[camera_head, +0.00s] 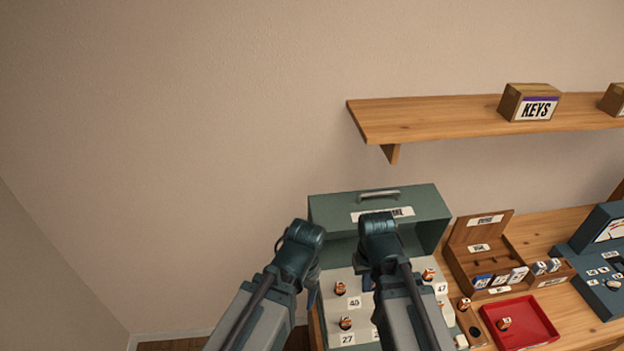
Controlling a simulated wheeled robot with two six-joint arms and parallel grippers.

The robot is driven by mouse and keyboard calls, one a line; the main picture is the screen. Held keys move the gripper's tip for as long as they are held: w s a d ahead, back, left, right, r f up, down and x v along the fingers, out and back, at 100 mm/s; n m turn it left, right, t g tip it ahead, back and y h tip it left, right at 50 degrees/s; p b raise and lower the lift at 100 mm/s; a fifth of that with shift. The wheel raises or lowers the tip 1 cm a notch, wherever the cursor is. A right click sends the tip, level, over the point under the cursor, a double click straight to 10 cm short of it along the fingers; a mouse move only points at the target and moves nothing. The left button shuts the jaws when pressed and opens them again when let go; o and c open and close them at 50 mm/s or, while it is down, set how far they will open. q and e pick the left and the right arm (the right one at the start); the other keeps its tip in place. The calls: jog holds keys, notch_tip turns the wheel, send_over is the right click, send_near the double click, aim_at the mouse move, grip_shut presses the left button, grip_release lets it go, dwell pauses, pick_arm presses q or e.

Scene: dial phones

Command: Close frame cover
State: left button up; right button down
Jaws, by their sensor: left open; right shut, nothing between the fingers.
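The frame cover (425,203) is a grey-green panel with a metal handle and a white label. It stands raised at the back of the frame, whose pale panel (340,308) carries several small round pieces and number tags. My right arm hides part of the label. My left gripper (313,289) is over the frame's left edge, below the cover; it is open, its fingers mostly hidden by its own wrist. My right gripper (367,282) is over the middle of the panel, in front of the cover; it is shut and empty. I cannot tell whether either touches the frame.
An open wooden box (468,262) with tags stands right of the frame. A red tray (541,318) holds a small round piece. A blue-grey meter device (605,240) is at far right. A wall shelf (440,121) with a KEYS box (529,103) hangs above.

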jog(key=w+r+t+p, duration=0.2)
jog(key=w+r+p, duration=0.7)
jog(key=w, duration=0.4)
pick_arm(q)
notch_tip(320, 180, up, 10)
pick_arm(e)
jog(key=w+a+r+t+y, duration=0.2)
jog(key=w+a+r+t, duration=0.1)
jog(key=w+a, duration=1.4)
jog(key=w+d+b+x, duration=0.1)
jog(key=d+b+x, duration=0.1)
jog(key=b+x, duration=0.85)
jog(key=s, duration=0.2)
jog(key=s+d, duration=0.1)
jog(key=s, duration=0.1)
jog(key=shift+d, duration=0.1)
pick_arm(q)
notch_tip(320, 180, down, 9)
jog(key=shift+f, duration=0.2)
pick_arm(e)
jog(key=shift+w, duration=0.1)
pick_arm(q)
jog(key=shift+w, duration=0.1)
pick_arm(e)
jog(key=shift+f, duration=0.1)
